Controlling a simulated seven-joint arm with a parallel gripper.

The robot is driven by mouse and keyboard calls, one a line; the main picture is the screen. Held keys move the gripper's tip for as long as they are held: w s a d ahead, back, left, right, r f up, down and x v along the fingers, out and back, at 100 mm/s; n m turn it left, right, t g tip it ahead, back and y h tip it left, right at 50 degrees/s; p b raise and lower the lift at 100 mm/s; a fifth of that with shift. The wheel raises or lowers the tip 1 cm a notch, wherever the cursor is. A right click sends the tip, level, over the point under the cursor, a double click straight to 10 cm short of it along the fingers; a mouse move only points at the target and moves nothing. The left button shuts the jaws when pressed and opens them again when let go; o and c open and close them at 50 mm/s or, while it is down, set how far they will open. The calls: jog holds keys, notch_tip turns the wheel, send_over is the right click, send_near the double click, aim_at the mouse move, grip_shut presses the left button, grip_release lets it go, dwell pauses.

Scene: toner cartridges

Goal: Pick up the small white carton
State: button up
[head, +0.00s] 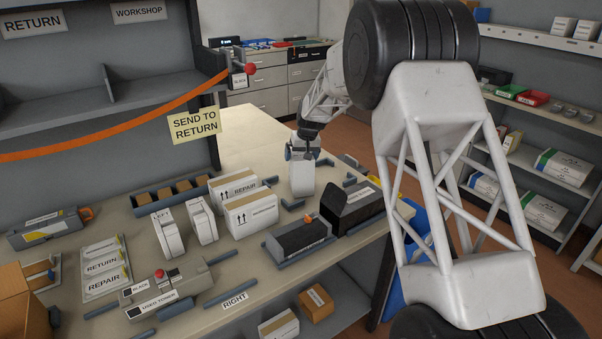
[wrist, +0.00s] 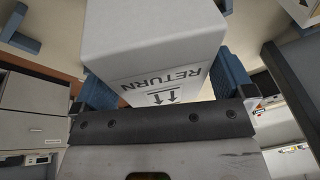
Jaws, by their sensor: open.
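A small white carton (head: 302,182) stands on the bench at the back, just below my gripper (head: 302,153). In the wrist view the white carton (wrist: 150,35) fills the upper middle, with RETURN and two up arrows printed on the face towards my palm. My gripper (wrist: 168,85) is open, with one blue finger on each side of the carton. I cannot tell whether either finger touches it. The carton's far side is hidden.
A REPAIR carton (head: 233,188) and another white carton (head: 252,213) stand left of it. Low blue-grey rails lie around the carton.

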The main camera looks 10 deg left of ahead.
jog(key=shift+f, duration=0.25)
dwell(0.6)
jog(key=c, duration=1.1)
jog(key=shift+c, duration=1.3)
jog(key=shift+r, duration=0.15)
jog(key=shift+r, duration=0.15)
jog(key=c, duration=0.4)
jog(key=shift+r, duration=0.3)
jog(key=shift+c, duration=0.2)
notch_tip(320, 180, up, 10)
jog(key=shift+f, duration=0.25)
jog(key=shift+d, duration=0.1)
